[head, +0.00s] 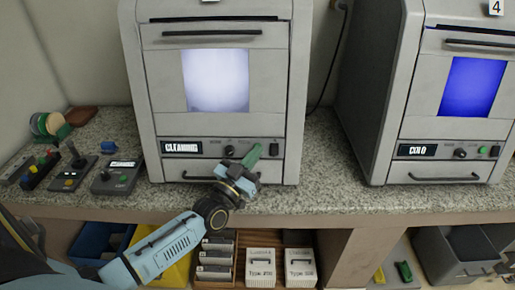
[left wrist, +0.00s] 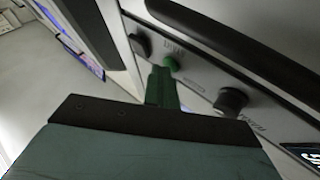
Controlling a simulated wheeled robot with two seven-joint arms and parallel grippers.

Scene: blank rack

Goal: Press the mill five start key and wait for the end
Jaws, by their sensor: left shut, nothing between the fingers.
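The left mill (head: 144,100) has a bright, whitish lit window and a display (head: 182,148) that reads CLEANING; its number tag is cut off at the top. My left gripper (head: 252,156) is shut and empty, its green fingers in front of the right part of the control panel. In the left wrist view the shut fingers (left wrist: 161,82) point at the panel, with their tips beside the green start key (left wrist: 172,62). I cannot tell whether they touch it. My right gripper is out of view.
A second mill (head: 385,100), tagged 4, stands at the right with a blue window and a display reading COLD. Small control boxes (head: 117,178) sit on the counter at the left. Boxes (head: 262,265) and bins fill the shelf below.

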